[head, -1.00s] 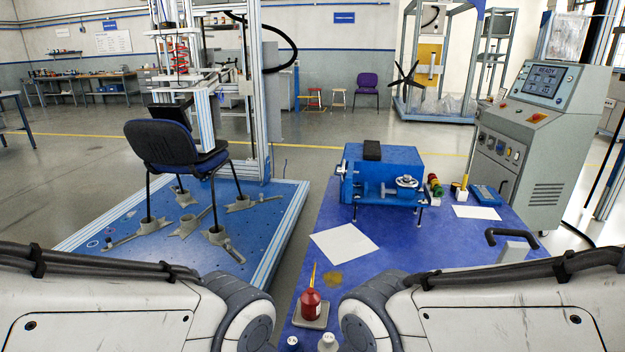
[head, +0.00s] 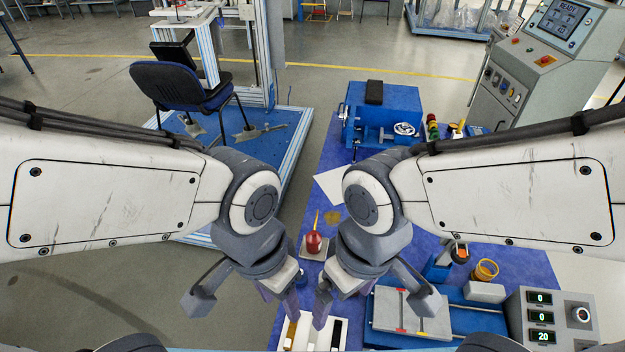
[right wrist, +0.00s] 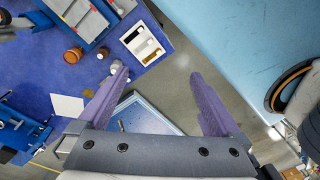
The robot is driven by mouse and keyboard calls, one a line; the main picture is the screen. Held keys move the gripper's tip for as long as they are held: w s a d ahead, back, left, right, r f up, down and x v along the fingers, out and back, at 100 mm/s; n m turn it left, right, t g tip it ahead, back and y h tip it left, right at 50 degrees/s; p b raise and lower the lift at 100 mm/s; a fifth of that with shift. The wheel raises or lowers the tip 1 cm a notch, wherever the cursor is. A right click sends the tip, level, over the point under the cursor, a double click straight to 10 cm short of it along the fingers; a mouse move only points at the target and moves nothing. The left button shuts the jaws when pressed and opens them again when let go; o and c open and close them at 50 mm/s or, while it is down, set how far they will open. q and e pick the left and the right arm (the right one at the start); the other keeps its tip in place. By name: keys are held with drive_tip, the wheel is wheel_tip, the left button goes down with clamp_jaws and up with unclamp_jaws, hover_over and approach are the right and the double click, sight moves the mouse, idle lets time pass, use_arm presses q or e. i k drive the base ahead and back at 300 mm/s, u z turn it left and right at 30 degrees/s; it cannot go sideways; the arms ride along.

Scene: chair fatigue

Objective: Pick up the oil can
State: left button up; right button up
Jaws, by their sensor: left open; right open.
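The oil can (head: 314,242) is a small red can with a thin yellow spout. In the head view it stands upright on a grey pad on the blue table, between my two forearms. My left gripper (head: 279,297) is open and empty, nearer to me and left of the can. My right gripper (head: 344,299) is open and empty, nearer to me and right of the can. In the right wrist view, my right gripper (right wrist: 158,78) has its purple fingers spread with nothing between them.
A white tray (head: 340,339) with compartments lies near the grippers. An orange cup (head: 486,270), a grey plate (head: 410,314) and a display box (head: 552,318) are to the right. A blue vise-like fixture (head: 385,125) stands behind. A chair (head: 180,85) is at the left.

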sight(314, 238)
drive_tip(key=u, duration=0.05)
drive_tip(key=k, duration=0.5)
drive_tip(key=u, duration=1.65)
drive_tip(key=i, duration=2.55)
drive_tip(key=z, duration=2.75)
